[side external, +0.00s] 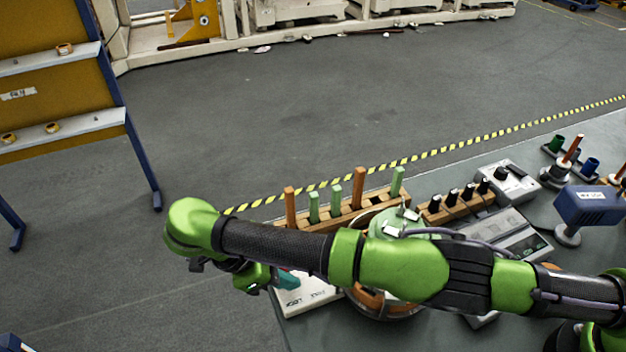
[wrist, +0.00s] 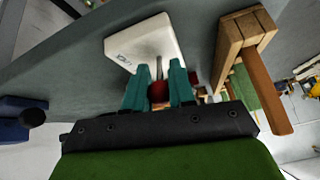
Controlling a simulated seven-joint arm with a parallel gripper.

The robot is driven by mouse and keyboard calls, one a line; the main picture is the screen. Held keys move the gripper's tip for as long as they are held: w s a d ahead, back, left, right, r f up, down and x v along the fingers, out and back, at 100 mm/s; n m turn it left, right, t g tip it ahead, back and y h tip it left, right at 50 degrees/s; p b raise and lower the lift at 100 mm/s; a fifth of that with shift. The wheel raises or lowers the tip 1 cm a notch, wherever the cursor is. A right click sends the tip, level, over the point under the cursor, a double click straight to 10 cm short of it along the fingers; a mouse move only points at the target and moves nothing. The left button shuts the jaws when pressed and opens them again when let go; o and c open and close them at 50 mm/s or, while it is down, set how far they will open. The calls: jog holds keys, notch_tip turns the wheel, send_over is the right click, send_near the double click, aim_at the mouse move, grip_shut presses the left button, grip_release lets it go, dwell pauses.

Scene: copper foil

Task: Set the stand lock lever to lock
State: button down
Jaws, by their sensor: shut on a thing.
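The stand lock's white base (wrist: 140,40) lies near the table edge in the wrist view, with dark lettering on it. It also shows in the side view (side external: 304,299), partly covered by my arm. A thin metal lever with a dark red knob (wrist: 158,92) rises from the base in the wrist view. My gripper (wrist: 160,70) has teal fingers on both sides of the lever and is shut on its knob. In the side view, the teal fingers (side external: 288,281) are low over the base, and the lever is hidden. I cannot tell which setting the lever is at.
A wooden rack (side external: 372,205) with green and orange sticks stands behind my arm. A second rack with dark-topped pegs (side external: 458,207), grey devices (side external: 520,235) and a blue block on a stand (side external: 590,204) are to the right. Open floor lies left of the table.

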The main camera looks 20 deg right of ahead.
jog(key=c, duration=1)
grip_release()
jog(key=shift+o, duration=0.2)
jog(key=shift+d+r+y, duration=0.15)
jog(key=shift+y, duration=0.25)
